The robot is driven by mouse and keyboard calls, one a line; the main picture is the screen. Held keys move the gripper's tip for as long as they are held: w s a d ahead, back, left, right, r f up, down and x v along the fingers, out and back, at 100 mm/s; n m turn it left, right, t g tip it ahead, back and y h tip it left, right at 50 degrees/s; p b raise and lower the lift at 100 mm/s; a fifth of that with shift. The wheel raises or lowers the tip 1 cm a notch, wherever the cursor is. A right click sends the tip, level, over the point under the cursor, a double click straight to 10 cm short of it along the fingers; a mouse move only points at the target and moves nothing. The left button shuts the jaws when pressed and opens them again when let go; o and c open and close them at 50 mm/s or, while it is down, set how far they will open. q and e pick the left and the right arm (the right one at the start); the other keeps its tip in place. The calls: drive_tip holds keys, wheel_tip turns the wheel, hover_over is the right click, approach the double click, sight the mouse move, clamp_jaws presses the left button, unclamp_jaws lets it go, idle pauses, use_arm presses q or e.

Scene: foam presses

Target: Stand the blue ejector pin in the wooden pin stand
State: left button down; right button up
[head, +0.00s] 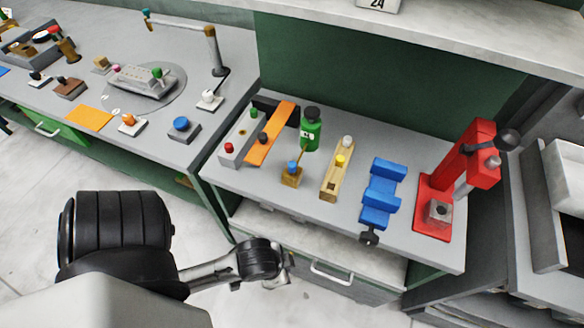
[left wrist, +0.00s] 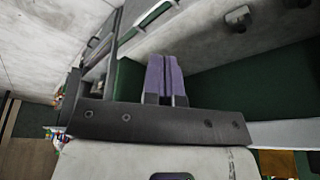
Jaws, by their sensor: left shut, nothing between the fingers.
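A blue-topped piece (head: 292,167), which looks like the blue ejector pin, is upright at a small wooden block (head: 291,180) on the grey bench. A longer wooden stand (head: 329,189), which looks like the pin stand, is just right of it and carries a yellow-topped pin (head: 340,160) and a white-topped pin (head: 347,141). My left gripper (head: 284,272) is in front of the bench and below its top, well apart from both. Its purple fingers (left wrist: 166,78) are shut and empty in the left wrist view. My right gripper is not in view.
An orange strip (head: 271,135), green bottle (head: 311,131), blue vise-like fixture (head: 381,190) and red press (head: 462,170) stand around the wooden pieces. A drawer handle (head: 331,273) is beside my gripper. The bench's front strip is mostly clear.

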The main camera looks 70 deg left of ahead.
use_arm(q)
drive_tip(key=c, duration=1.8)
unclamp_jaws()
drive_tip(key=o, duration=1)
